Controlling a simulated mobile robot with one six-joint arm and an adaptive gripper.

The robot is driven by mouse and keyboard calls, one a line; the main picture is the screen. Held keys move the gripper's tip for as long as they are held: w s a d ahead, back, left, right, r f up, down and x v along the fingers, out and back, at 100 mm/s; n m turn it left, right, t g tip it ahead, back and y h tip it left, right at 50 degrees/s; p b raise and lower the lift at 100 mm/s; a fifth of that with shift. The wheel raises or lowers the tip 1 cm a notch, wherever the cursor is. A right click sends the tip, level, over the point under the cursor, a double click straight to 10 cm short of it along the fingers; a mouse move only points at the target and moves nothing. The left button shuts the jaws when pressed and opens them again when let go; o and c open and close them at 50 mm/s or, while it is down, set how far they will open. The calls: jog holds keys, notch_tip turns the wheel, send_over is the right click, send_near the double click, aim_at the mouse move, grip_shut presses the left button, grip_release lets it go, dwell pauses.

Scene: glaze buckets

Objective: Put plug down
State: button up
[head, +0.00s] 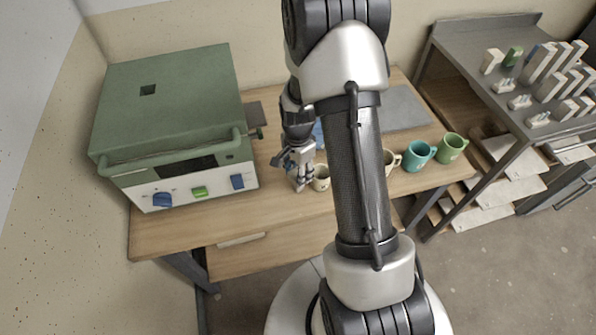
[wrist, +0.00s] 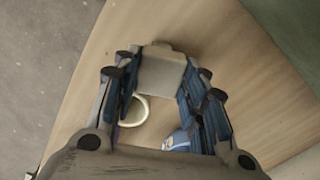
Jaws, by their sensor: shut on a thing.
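My gripper (head: 299,174) hangs over the wooden table, right of the kiln and close beside a cream mug (head: 320,179). In the wrist view my gripper (wrist: 160,75) is shut on a pale grey, blocky plug (wrist: 160,72), which sits between the fingertips. The wood lies below it; I cannot tell whether the plug touches the table. In the head view the plug is hard to tell apart from the fingers.
The table (head: 180,235) has bare wood at its front left. A grey mat (head: 405,106) lies behind my arm. Another cream mug (head: 392,160), a teal mug (head: 416,156) and a green mug (head: 451,148) stand at right. A metal shelf (head: 470,60) holds several small blocks.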

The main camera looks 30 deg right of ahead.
jog(key=shift+f, duration=0.1)
jog(key=o, duration=1.4)
jog(key=s+a+r+n+t+p, duration=0.1)
jog(key=s+a+r+n, duration=0.1)
jog(key=r, duration=0.7)
jog(key=s+a+r+n+p, duration=0.1)
jog(key=a+r+n+p, duration=0.15)
jog(key=r, duration=0.65)
jog(key=s+a+r+n+t+p, duration=0.1)
jog(key=s+a+r+n, duration=0.15)
jog(key=r, duration=0.65)
jog(key=s+a+r+n+t, duration=0.1)
jog(key=s+a+r+n, duration=0.2)
jog(key=s, duration=0.4)
jog(key=s+a+r+n+t, duration=0.1)
jog(key=s+a+r+n, duration=0.2)
jog(key=s+r+n, duration=0.2)
jog(key=shift+s+r+n+t, duration=0.2)
jog(key=shift+s+n+t, duration=0.1)
jog(key=shift+s+n, duration=0.6)
jog(key=shift+w+a, duration=0.1)
